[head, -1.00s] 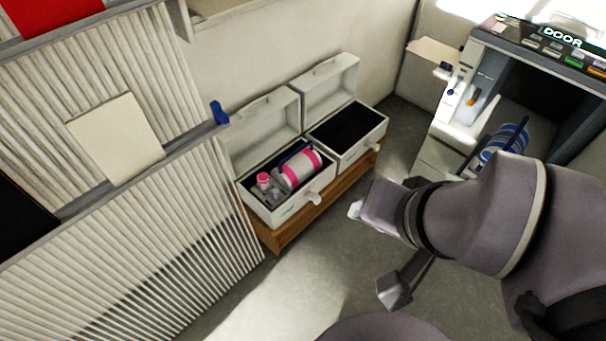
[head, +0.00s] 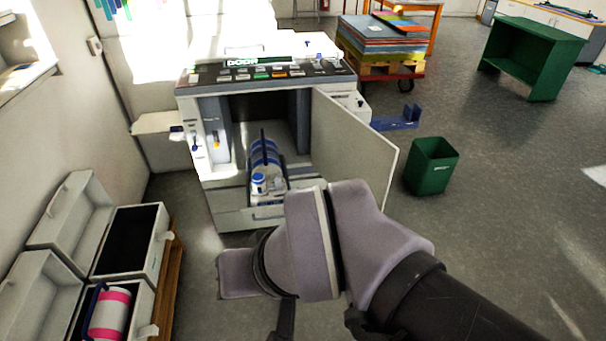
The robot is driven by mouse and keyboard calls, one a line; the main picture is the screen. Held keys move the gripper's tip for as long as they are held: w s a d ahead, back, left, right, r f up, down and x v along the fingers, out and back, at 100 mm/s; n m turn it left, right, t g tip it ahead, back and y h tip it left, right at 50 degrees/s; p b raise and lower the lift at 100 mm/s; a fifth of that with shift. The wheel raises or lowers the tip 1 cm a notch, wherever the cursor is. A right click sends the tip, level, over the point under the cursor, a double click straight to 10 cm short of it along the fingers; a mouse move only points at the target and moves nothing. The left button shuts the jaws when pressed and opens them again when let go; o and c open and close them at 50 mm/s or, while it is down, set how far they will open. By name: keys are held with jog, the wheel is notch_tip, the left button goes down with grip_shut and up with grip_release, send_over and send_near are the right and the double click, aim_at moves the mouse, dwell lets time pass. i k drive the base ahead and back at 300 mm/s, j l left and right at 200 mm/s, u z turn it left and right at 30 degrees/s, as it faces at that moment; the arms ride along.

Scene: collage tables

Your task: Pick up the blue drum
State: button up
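The blue drum (head: 262,158) is blue and white striped and sits inside the open front of the printing machine (head: 222,196). A dark upright bar stands in front of part of it. My arm fills the lower middle of the picture, in front of the machine.
The machine's door (head: 352,150) stands open to the right. Two open white cases (head: 160,262) sit at the lower left, one holding a pink-banded drum (head: 108,315). A green bin (head: 431,167) and a loaded cart (head: 385,65) stand right.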

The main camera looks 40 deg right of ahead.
aim_at(265, 160)
jog(key=z, duration=0.7)
jog(key=i+l+u, duration=0.5)
jog(key=i, duration=0.45)
jog(key=i+l+u, duration=0.45)
jog(key=i+l, duration=0.35)
jog(key=i, duration=0.1)
